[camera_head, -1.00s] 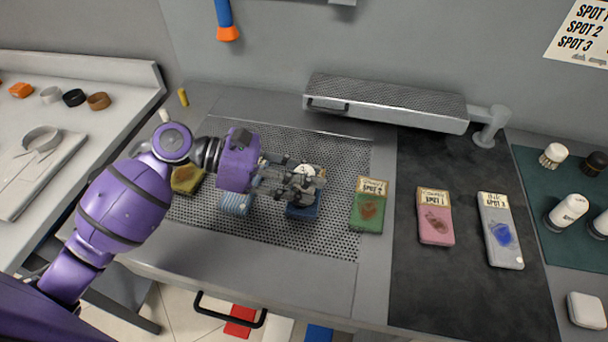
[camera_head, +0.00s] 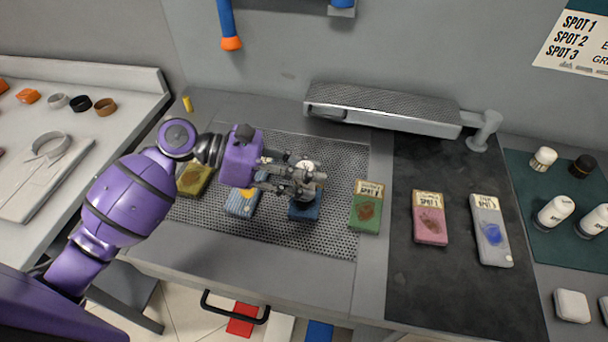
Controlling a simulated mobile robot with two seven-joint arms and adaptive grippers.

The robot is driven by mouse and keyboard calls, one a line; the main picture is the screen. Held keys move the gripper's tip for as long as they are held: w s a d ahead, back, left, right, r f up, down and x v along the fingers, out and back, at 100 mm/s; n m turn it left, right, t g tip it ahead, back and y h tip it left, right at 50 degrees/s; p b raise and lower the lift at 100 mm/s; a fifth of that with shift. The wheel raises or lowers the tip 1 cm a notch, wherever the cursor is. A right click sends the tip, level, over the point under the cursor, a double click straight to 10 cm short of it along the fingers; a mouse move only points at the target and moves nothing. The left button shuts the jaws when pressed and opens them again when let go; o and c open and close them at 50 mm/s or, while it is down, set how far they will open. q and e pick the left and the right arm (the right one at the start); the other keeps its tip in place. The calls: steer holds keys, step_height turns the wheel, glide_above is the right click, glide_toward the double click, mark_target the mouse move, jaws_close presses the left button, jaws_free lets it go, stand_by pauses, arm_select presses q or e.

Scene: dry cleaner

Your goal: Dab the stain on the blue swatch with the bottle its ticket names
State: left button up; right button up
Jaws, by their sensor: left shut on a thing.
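A dark blue swatch (camera_head: 304,211) lies on the perforated board, its upper part and any ticket or stain hidden under my left gripper. My left gripper (camera_head: 303,182) is over that swatch, shut on a bottle (camera_head: 309,167) of which only a pale round end shows between the fingers. I cannot tell whether the bottle touches the swatch. A lighter blue swatch (camera_head: 240,204) with a yellow mark lies just left, partly under the gripper. The right gripper is not in view.
Olive (camera_head: 194,181), green (camera_head: 365,212), pink (camera_head: 430,224) and grey (camera_head: 490,240) stained swatches lie along the counter. Several bottles, including a white one (camera_head: 555,211), stand on a dark green mat (camera_head: 540,240) at right. A padded metal arm (camera_head: 385,108) spans the back.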

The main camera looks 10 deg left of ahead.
arm_select(q)
steer(key=shift+r+p, duration=0.75)
steer(key=shift+r, duration=0.45)
steer(key=shift+r+p, duration=0.85)
steer(key=shift+r, duration=0.35)
